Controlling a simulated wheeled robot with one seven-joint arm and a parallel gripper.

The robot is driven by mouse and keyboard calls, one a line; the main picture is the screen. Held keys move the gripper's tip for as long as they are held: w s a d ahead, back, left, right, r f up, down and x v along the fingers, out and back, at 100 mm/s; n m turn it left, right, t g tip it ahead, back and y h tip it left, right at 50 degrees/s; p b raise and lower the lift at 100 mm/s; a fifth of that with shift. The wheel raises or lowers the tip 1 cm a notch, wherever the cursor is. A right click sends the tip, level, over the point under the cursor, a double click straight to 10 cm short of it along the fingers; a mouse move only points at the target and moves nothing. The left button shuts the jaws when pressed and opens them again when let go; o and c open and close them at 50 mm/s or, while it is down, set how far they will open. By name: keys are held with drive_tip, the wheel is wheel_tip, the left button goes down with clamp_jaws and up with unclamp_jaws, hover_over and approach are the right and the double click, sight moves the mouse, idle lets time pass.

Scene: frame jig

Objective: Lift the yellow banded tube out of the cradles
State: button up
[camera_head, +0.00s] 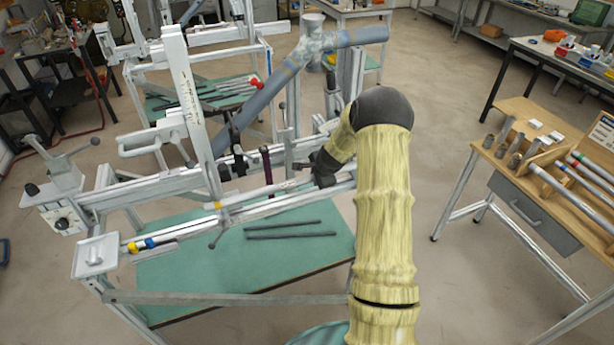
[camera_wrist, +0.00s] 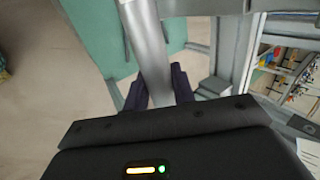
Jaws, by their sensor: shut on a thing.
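The yellow banded tube (camera_head: 245,211) is a pale silver tube lying along the front of the jig in the head view. A small yellow band shows near its left end, and my arm hides its right part. My gripper (camera_head: 318,177) is dark and reaches down to the tube from the right. In the wrist view my gripper (camera_wrist: 158,92) has its two dark fingers on either side of a silver tube (camera_wrist: 150,45), shut on it. No band shows in that view. I cannot tell whether the tube still touches the cradles.
The metal jig frame (camera_head: 165,188) surrounds the tube, with an upright scaled post (camera_head: 184,95) and thick blue-grey tubes (camera_head: 262,98) behind. Dark rods (camera_head: 290,235) lie on the green shelf (camera_head: 190,285) below. A wooden bench (camera_head: 515,125) with banded tubes stands right.

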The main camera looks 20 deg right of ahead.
drive_tip(key=s+b, duration=0.6)
drive_tip(key=s, duration=0.2)
idle(0.9)
drive_tip(key=shift+r, duration=0.1)
wheel_tip(320, 180, up, 10)
drive_tip(key=p, duration=0.7)
idle(0.8)
drive_tip(key=shift+s, duration=0.1)
drive_tip(key=s+r, duration=0.7)
drive_tip(key=s, duration=0.1)
idle(1.5)
drive_tip(key=shift+f, duration=0.15)
